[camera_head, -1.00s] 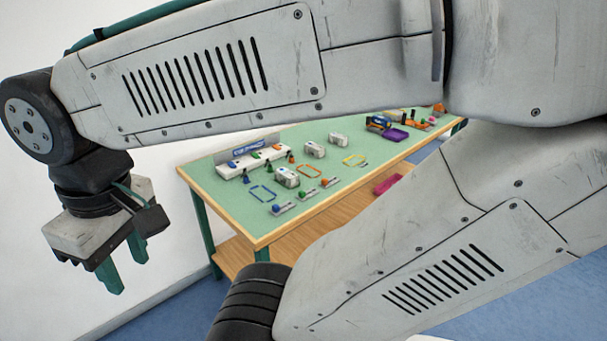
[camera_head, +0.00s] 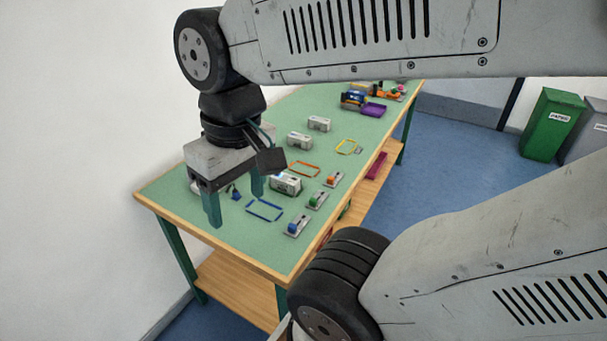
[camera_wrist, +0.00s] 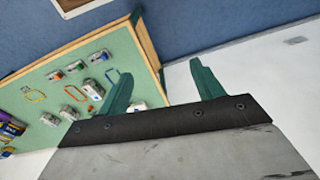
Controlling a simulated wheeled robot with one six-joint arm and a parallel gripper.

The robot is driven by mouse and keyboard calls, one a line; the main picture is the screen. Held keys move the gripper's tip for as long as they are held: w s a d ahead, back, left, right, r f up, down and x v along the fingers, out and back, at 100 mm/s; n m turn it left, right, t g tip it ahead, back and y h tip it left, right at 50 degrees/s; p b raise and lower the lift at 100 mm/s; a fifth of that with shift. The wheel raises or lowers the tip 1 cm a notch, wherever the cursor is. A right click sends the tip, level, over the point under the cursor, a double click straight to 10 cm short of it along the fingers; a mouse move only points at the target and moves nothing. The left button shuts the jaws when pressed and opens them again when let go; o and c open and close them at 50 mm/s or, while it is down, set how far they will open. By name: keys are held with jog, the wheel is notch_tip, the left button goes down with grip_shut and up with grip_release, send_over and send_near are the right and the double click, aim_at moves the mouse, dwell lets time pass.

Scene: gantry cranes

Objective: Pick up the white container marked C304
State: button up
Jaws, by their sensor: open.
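Three white containers stand on the green table. The nearest white container (camera_head: 285,183) is beside the blue outline, a middle one (camera_head: 300,140) is behind it, and a third (camera_head: 319,123) is farther back. Their markings are too small to read, so I cannot tell which is C304. In the wrist view, white containers also show left of my fingers, one near (camera_wrist: 94,89) and one farther (camera_wrist: 69,114). My gripper (camera_head: 235,207) is open and empty, pointing down above the table's near left part, left of the nearest container. Its fingers (camera_wrist: 160,75) hide part of the table.
Blue (camera_head: 264,211), orange (camera_head: 304,169) and yellow (camera_head: 348,147) outlines lie on the table. Small blocks on grey bases (camera_head: 296,226) line the right edge. A purple tray (camera_head: 374,110) is at the back. A white wall (camera_head: 70,120) is close on the left.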

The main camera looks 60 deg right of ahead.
jog(key=w+d+f+m+y, duration=0.2)
jog(key=w+f+m+y, duration=0.4)
jog(key=w+m, duration=0.4)
jog(key=m+t, duration=1.1)
jog(key=m, duration=0.6)
send_over(289, 179)
jog(key=a, duration=1)
notch_tip(289, 179, down, 12)
jog(key=s+d+f+m+h, duration=0.1)
jog(key=d+f+m, duration=0.1)
jog(key=d, duration=0.1)
jog(key=s+d+f+m+t+h, duration=0.1)
jog(key=s+d+f+m+h, duration=0.1)
jog(key=d+f+m, duration=0.1)
jog(key=s+d+f+m+h, duration=0.1)
jog(key=d+f+m+h, duration=0.1)
jog(key=d+f, duration=0.1)
jog(key=shift+s+d+f, duration=0.1)
jog(key=shift+s+d, duration=0.2)
jog(key=shift+d, duration=0.2)
jog(key=shift+d+f+m, duration=0.2)
jog(key=shift+f+m, duration=0.1)
jog(key=x, duration=0.7)
jog(key=shift+w+d+f, duration=0.1)
jog(key=shift+w+f, duration=0.05)
jog(key=shift+w, duration=0.05)
jog(key=c, duration=1.1)
